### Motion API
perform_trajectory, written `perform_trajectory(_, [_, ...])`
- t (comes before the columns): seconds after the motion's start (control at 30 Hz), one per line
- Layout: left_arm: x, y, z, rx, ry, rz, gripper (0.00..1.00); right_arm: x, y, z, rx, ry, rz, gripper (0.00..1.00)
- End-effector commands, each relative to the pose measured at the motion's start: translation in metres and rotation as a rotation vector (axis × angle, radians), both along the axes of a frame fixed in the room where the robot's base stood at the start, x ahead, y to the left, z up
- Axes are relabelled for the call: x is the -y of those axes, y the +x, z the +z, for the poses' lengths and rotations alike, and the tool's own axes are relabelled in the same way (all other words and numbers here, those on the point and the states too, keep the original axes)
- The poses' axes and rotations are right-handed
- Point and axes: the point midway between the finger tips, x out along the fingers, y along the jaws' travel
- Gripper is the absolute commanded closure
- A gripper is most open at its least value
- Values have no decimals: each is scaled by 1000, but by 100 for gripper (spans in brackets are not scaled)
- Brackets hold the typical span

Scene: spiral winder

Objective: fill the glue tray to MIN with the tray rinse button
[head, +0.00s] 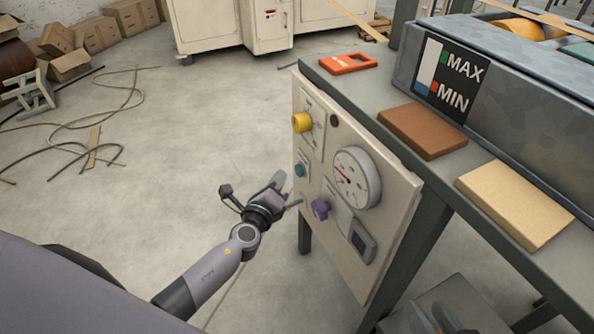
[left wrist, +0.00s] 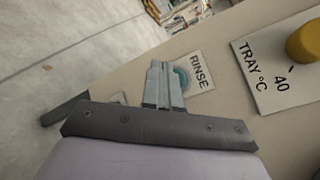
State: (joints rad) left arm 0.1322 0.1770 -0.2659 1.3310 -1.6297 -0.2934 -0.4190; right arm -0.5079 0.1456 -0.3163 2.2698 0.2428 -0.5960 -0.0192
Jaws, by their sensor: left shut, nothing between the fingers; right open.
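The teal rinse button (head: 299,170) is on the upright cream control panel (head: 381,247). In the left wrist view the button (left wrist: 181,79) shows beside its RINSE label (left wrist: 200,71), partly hidden by my fingers. My left gripper (head: 297,203) is shut and empty, close to the panel's left edge and below the button in the head view. I cannot tell whether its tips touch the panel. The level gauge (head: 431,66) on the glue tray (head: 520,110) has a green MAX mark and an orange MIN mark; a short blue strip shows at its bottom. My right gripper is out of view.
A yellow TRAY °C knob (head: 302,122), a round dial (head: 356,177) and a purple knob (head: 320,209) surround the button area. An orange object (head: 348,64), a brown block (head: 422,131) and a tan block (head: 514,205) lie on the table. The floor left is open, with loose cords.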

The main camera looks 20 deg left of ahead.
Motion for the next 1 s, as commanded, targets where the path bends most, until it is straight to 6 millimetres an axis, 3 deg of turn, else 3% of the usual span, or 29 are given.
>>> perform_trajectory(0.4, [-25,-27,1,1,0,-1,100,0,1,1,2,0,0,57])
perform_trajectory(1.0, [-25,-28,1,0,-1,0,100,0,3,3,9,0,0,57])
